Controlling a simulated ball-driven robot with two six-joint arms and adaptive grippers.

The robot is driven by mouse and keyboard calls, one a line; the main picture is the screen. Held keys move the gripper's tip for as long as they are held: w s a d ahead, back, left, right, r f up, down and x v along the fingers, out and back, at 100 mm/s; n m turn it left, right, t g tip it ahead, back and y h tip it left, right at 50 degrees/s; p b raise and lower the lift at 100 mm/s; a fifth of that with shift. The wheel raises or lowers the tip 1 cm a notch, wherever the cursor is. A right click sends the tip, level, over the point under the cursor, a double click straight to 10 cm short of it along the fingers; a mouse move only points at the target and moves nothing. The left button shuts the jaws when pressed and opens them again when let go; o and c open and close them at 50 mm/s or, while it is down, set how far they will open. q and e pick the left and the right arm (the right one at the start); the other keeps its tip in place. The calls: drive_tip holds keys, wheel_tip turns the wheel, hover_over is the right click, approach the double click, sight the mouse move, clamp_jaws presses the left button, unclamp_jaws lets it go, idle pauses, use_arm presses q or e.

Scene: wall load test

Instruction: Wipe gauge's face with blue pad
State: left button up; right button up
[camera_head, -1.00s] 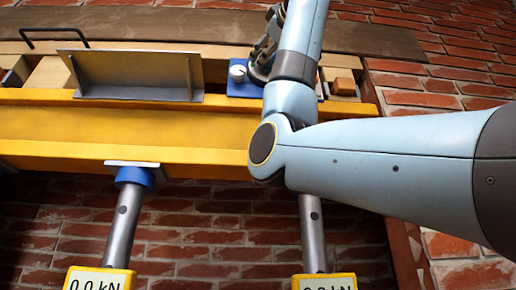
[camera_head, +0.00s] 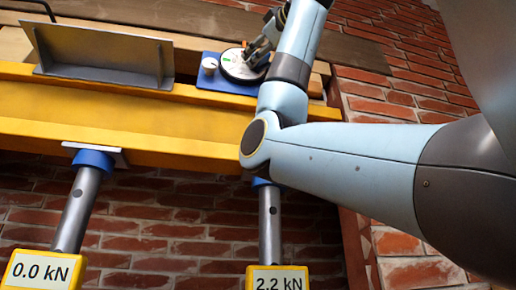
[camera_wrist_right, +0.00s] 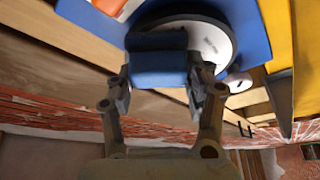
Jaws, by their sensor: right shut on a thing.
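The gauge (camera_head: 240,66) is a round dial with a white face and a small green mark, set on a blue plate (camera_head: 222,86) on top of the yellow beam. My right gripper (camera_head: 266,44) is over the right edge of the gauge in the head view and hides part of it. In the right wrist view my right gripper (camera_wrist_right: 160,84) is shut on the blue pad (camera_wrist_right: 158,62). The pad lies in front of the white gauge face (camera_wrist_right: 212,45) there and covers part of it; whether it touches cannot be told. My left gripper is out of view.
A white knob (camera_head: 209,64) stands beside the gauge. A grey metal angle (camera_head: 105,62) stands left on the yellow beam (camera_head: 110,112). Two props carry yellow readouts: the left (camera_head: 42,270) shows 0.0 kN, the right (camera_head: 279,279) 2.2 kN. Brick wall lies right.

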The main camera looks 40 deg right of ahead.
drive_tip(key=shift+w+a, duration=0.7)
drive_tip(key=shift+a, duration=0.45)
drive_tip(key=shift+w+a, duration=0.75)
drive_tip(key=shift+a, duration=0.45)
drive_tip(key=shift+w+a, duration=0.7)
drive_tip(key=shift+a, duration=0.45)
drive_tip(key=shift+s+d+r+p, duration=0.1)
drive_tip(key=shift+r+p, duration=0.2)
drive_tip(key=shift+r, duration=0.05)
drive_tip(key=shift+s+d+f, duration=0.1)
drive_tip(key=shift+d, duration=0.15)
drive_tip(key=shift+s+d+b, duration=0.35)
drive_tip(key=shift+s+d, duration=0.35)
drive_tip(key=shift+d, duration=0.4)
drive_tip(key=shift+s+d+b, duration=0.35)
drive_tip(key=shift+s+d, duration=0.3)
drive_tip(key=shift+d, duration=0.5)
drive_tip(key=shift+s+d+b, duration=0.35)
drive_tip(key=shift+s+d, duration=0.35)
drive_tip(key=shift+d, duration=0.4)
drive_tip(key=shift+w+a, duration=0.4)
drive_tip(key=shift+a, duration=0.25)
drive_tip(key=shift+w+a, duration=0.35)
drive_tip(key=shift+a, duration=0.3)
drive_tip(key=shift+w+a, duration=0.4)
drive_tip(key=shift+a, duration=0.25)
drive_tip(key=shift+w+a, duration=0.6)
drive_tip(key=shift+a, duration=0.3)
drive_tip(key=shift+w+a, duration=0.55)
drive_tip(key=shift+a, duration=0.3)
